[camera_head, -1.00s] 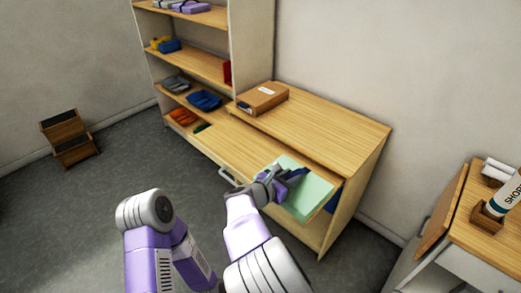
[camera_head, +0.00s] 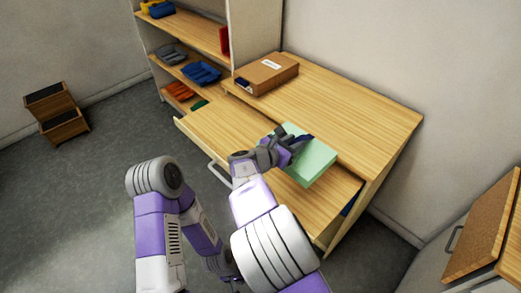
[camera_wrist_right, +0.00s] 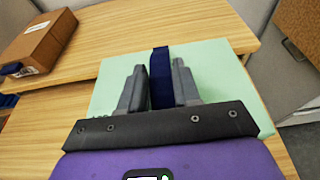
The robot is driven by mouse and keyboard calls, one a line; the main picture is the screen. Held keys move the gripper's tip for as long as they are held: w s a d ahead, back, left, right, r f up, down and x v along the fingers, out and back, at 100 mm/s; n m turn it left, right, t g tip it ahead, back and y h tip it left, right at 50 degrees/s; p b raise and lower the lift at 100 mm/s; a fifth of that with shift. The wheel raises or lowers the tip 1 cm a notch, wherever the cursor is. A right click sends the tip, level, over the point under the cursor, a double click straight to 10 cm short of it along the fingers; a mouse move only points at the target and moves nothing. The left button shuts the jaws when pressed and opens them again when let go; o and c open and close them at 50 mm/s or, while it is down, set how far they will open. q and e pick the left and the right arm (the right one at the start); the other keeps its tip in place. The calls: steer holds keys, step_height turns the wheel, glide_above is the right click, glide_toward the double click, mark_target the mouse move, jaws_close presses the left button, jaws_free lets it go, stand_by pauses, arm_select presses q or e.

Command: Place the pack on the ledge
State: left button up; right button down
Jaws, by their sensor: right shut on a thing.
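The pack is a mint-green box (camera_head: 318,162) with a dark blue strap or handle. My right gripper (camera_head: 294,147) is shut on the blue strap. In the wrist view the strap stands between its two grey fingers (camera_wrist_right: 160,85), with the pack (camera_wrist_right: 210,60) behind and beneath. In the head view, the pack covers part of the desk's upper top (camera_head: 350,105) front edge and the lower pulled-out board (camera_head: 225,135). I cannot tell whether its underside touches wood. Which surface is the ledge is not marked. My left gripper is not in view.
A brown box (camera_head: 266,75) lies at the upper top's left end. A shelf unit (camera_head: 200,30) with coloured trays stands behind left. The upper top's right part is clear.

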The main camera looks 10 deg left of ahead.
steer(key=shift+w+f, duration=0.1)
steer(key=shift+f, duration=0.3)
step_height(320, 180, down, 9)
steer(key=b, duration=0.4)
steer(key=shift+f, duration=0.15)
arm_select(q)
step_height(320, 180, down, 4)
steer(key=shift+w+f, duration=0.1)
arm_select(e)
steer(key=c, duration=0.8)
jaws_free()
